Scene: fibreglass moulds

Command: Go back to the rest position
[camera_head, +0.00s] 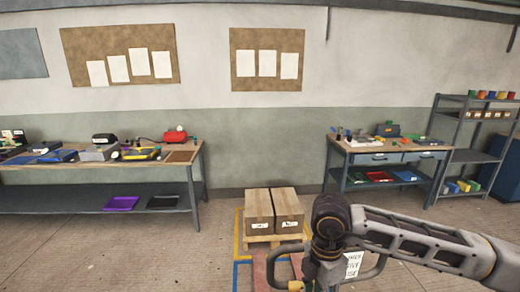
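My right arm (425,243) comes in from the right edge and reaches to the lower middle of the head view. Its end, with my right gripper (322,275), points down at the bottom edge. Curved dark finger links show on both sides of it, but the fingertips are cut off by the frame, so I cannot tell how far apart they are. A white paper with printed text (353,264) shows just beside the gripper, partly covered; I cannot tell what it is fixed to. My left arm and gripper are not in view.
Two cardboard boxes (273,211) stand on a pallet (268,238) inside floor markings beyond the gripper. A long workbench (180,157) with tools stands at left, a smaller bench (381,157) at right, and a shelf rack (480,156) at far right. The left floor is clear.

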